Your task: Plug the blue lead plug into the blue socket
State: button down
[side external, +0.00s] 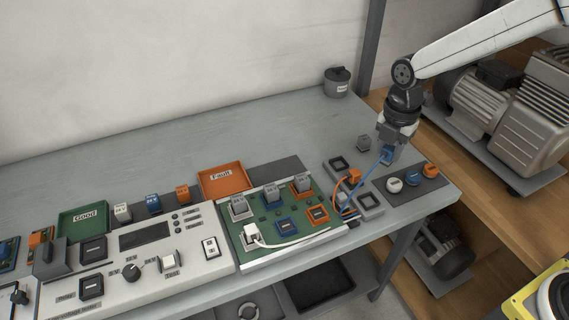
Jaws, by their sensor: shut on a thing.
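My gripper (390,150) is above the right end of the bench, pointing down. It is shut on the blue lead plug (386,157), which is mostly hidden by the fingers. The blue lead runs from it down left to the right edge of the green board (256,212). A white plug (252,232) with a white lead sits at the board's left front.
An orange plug (355,175) stands among grey holders (369,201) between board and gripper. Tall components (270,192) line the board's back. A tester panel (140,255) stands left.

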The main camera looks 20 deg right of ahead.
jog(key=n, duration=0.6)
jog(key=shift+n, duration=0.4)
jog(key=n, duration=0.6)
jog(key=shift+n, duration=0.3)
jog(key=shift+a, duration=0.1)
jog(key=shift+w+a+f, duration=0.2)
jog(key=shift+a+f, duration=0.9)
jog(key=shift+a, duration=2.65)
jog(key=shift+w+a+f, duration=0.25)
jog(key=shift+a+f, duration=0.8)
jog(key=shift+a, duration=2.75)
jog(key=shift+w+a+f, duration=0.2)
jog(key=shift+a+f, duration=0.9)
jog(key=shift+a, duration=2.65)
jog(key=shift+f, duration=0.2)
jog(key=shift+f, duration=1.65)
jog(key=shift+f, duration=0.35)
